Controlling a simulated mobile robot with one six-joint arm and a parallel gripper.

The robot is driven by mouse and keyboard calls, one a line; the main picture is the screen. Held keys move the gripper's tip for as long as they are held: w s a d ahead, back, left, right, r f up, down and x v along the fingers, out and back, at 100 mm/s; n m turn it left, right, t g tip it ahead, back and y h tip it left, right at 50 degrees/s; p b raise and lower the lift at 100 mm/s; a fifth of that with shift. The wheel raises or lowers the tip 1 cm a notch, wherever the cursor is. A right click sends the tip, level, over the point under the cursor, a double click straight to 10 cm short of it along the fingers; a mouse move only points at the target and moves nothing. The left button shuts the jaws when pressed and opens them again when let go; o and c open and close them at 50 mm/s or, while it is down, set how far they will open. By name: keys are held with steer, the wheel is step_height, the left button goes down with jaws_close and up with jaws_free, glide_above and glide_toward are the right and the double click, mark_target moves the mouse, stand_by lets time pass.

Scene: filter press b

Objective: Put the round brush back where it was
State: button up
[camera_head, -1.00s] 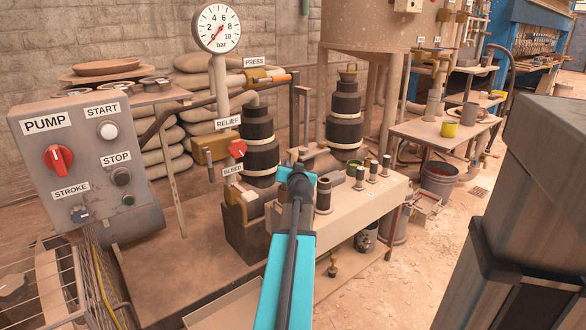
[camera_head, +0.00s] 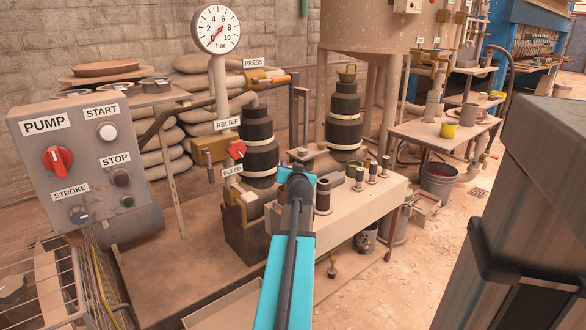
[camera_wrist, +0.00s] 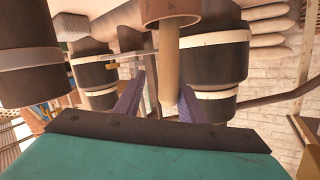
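In the head view, a small round brush-like thing with an upright handle (camera_head: 332,266) stands low beside the bench front, below the top. I take it for the round brush. My gripper (camera_head: 298,178) is over the bench's left end, its fingertips mostly hidden by my arm. In the wrist view, which is upside down, my gripper's two purple fingers (camera_wrist: 158,95) are apart. A tan rod with a reddish-brown round end (camera_wrist: 169,62) stands close in front, over the right finger's tip. A gap shows between rod and left finger; I cannot tell what the rod belongs to.
Dark banded stacks (camera_head: 259,145) stand behind my gripper. A dark cylinder (camera_head: 323,195) and several small posts stand on the pale bench (camera_head: 385,203). The pump panel (camera_head: 82,165) is at the left. Open floor (camera_head: 400,285) lies at the right front.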

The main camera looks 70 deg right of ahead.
steer(key=b+v, duration=0.2)
steer(key=v, duration=0.7)
steer(key=b, duration=0.3)
steer(key=shift+s+a, duration=0.15)
steer(key=shift+a, duration=0.15)
steer(key=b+v, duration=0.1)
steer(key=b, duration=0.4)
steer(key=shift+s+a+r, duration=0.1)
steer(key=shift+s+a, duration=0.1)
steer(key=shift+a, duration=0.1)
steer(key=shift+s+a+r+b, duration=0.1)
steer(key=shift+a+r+b, duration=0.1)
steer(key=shift+b, duration=0.5)
stand_by(0.3)
steer(key=shift+s+f, duration=0.1)
